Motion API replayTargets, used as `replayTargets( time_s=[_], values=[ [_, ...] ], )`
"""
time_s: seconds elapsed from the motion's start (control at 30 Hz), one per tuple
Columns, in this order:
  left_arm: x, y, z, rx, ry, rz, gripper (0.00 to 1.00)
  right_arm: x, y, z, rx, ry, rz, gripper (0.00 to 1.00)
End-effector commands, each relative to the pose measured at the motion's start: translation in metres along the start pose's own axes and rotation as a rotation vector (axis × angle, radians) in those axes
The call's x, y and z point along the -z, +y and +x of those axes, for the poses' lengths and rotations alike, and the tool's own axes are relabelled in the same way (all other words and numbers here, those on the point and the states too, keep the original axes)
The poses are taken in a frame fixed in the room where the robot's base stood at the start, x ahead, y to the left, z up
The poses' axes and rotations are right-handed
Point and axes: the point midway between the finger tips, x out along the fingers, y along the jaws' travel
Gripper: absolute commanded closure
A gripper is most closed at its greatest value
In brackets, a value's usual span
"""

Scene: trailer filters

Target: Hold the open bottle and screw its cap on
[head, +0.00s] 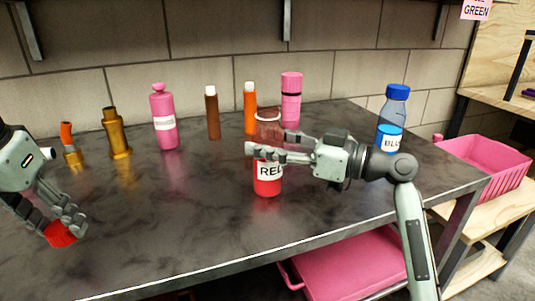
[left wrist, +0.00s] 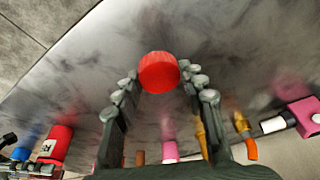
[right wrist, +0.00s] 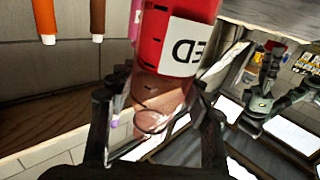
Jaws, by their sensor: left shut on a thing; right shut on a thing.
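The open bottle (head: 267,183) is clear at the top and red below, with a white label starting "RE". It is upright near the table's middle, its rim (head: 268,114) bare; I cannot tell whether its base touches the table. My right gripper (head: 262,150) is shut around its upper part, and the right wrist view shows the bottle (right wrist: 172,45) between the fingers. The red cap (head: 61,236) is at the table's left front. My left gripper (head: 66,226) is shut on it; the cap also shows between the fingertips in the left wrist view (left wrist: 158,72).
Behind stand a pink bottle (head: 165,122), a brown tube (head: 212,115), an orange tube (head: 250,98), a pink flask (head: 291,98) and brass pieces (head: 117,138). A blue bottle (head: 390,120) stands right. The table (head: 165,215) is clear between my grippers. A pink crate (head: 492,160) is beyond its right edge.

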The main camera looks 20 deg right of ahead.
Motion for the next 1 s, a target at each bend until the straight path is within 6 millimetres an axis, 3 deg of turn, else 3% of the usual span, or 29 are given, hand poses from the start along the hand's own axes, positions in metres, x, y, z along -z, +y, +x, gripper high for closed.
replayTargets(
  time_s=[0.47, 0.8, 1.0],
  values=[
    [0.000, 0.000, 0.000, 0.000, 0.000, 0.000, 0.71, 0.011, 0.000, 0.000, 0.000, 0.002, -0.004, 0.96],
    [0.000, 0.000, 0.000, 0.000, 0.000, 0.000, 0.71, 0.044, 0.000, 0.000, -0.001, 0.002, -0.008, 0.96],
    [0.000, 0.000, -0.001, 0.000, 0.000, 0.000, 0.71, 0.056, -0.025, 0.006, 0.002, 0.003, -0.006, 0.96]
  ],
)
